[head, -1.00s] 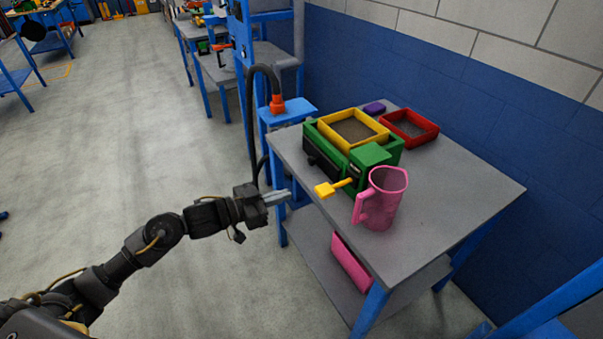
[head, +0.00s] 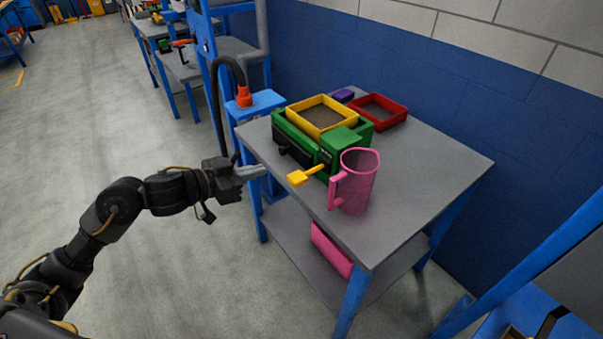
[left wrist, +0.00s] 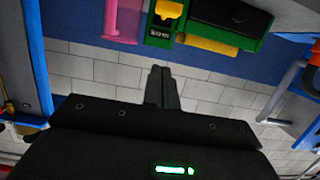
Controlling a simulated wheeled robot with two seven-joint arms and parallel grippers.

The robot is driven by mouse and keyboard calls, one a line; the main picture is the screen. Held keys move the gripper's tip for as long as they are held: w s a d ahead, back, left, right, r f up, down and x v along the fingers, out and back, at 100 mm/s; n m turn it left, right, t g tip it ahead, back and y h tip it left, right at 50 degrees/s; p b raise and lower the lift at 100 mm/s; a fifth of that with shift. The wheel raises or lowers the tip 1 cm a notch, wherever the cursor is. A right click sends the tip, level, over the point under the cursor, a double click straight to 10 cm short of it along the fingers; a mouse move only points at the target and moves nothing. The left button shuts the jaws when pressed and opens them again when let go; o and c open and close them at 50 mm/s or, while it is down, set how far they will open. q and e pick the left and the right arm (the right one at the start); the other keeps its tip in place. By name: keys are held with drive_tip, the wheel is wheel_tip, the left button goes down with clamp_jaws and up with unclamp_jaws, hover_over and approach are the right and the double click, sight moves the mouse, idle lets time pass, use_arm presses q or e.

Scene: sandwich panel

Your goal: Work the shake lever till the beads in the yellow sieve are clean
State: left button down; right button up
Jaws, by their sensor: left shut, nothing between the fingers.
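The yellow sieve (head: 322,113) sits in the top of a green shaker box (head: 350,139) on the grey table, with grey-brown contents whose beads are too small to tell apart. The yellow shake lever (head: 304,176) sticks out from the box's front towards the table's near edge. My left gripper (head: 250,172) is shut and empty, left of the lever's yellow end and apart from it. In the left wrist view, the shut fingers (left wrist: 163,85) point towards the wall, with the lever (left wrist: 168,9) and green box (left wrist: 160,35) above them. My right gripper is not in view.
A pink pitcher (head: 357,182) stands close to the lever on its right. A red sieve (head: 378,110) and a small purple object (head: 343,95) lie behind the box. A pink item (head: 331,250) is on the lower shelf. The table's right side is clear.

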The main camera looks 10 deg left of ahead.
use_arm(q)
drive_tip(key=shift+a, duration=0.15)
hover_over(289, 175)
drive_tip(key=s, duration=0.2)
wheel_tip(289, 175, down, 2)
drive_tip(key=shift+d+f, duration=0.15)
drive_tip(key=shift+f, duration=1)
drive_tip(key=shift+d+f, duration=0.15)
drive_tip(key=shift+f, duration=0.95)
